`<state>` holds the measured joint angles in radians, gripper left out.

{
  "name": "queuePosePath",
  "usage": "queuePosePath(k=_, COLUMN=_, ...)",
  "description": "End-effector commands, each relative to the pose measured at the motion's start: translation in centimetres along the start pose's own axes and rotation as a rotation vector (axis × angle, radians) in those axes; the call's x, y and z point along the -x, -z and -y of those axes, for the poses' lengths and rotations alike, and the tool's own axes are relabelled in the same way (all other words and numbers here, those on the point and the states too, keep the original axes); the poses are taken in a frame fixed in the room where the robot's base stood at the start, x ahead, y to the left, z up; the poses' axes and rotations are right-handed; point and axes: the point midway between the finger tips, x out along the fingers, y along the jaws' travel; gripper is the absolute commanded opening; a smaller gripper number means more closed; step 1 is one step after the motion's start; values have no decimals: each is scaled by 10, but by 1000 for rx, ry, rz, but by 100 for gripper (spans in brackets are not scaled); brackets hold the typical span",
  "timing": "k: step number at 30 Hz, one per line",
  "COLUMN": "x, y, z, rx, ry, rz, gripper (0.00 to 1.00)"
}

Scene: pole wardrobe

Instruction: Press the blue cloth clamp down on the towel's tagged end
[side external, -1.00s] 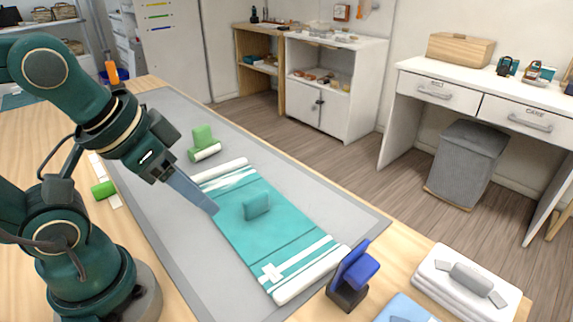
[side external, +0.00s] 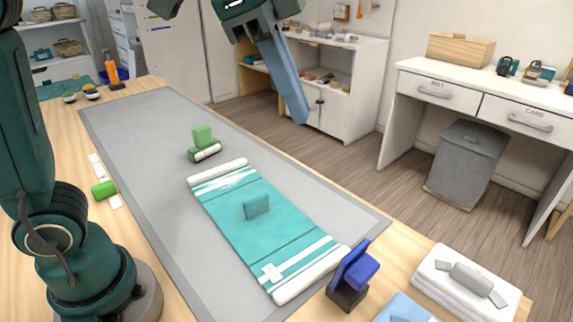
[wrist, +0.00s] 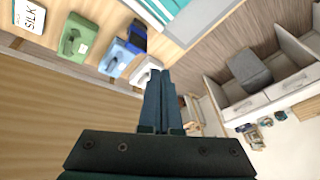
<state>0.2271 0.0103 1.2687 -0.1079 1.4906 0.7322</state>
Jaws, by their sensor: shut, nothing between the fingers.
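The teal towel (side external: 280,235) lies flat on a grey mat, with a white roll at each end and a teal block on its middle. A small white tag (side external: 271,273) lies near its front end. The blue clamp (side external: 358,270) stands on a dark base just right of that end, its blue upper part raised and tilted. The clamp (wrist: 137,33) and part of the towel (wrist: 165,7) show in the wrist view. My gripper (side external: 301,118) is shut and empty, high up and well apart from the clamp and towel. Its fingers (wrist: 160,95) point away from the wrist camera.
A green clamp (side external: 204,147) stands on the grey mat (side external: 130,130) behind the towel. A folded white towel (side external: 450,285) and a light blue one (side external: 400,309) lie right of the blue clamp. A white desk (side external: 480,85) and grey basket (side external: 467,160) stand beyond the table.

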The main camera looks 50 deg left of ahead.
Motion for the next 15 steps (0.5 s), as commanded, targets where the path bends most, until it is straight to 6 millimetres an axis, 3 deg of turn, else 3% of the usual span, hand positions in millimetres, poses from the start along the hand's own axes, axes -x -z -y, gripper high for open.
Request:
queuePosePath(k=6, x=-32, y=52, z=-8, rx=-256, ry=-109, rz=12, gripper=0)
queuePosePath(k=15, x=-102, y=94, z=-49, rx=-499, ry=-245, rz=39, gripper=0)
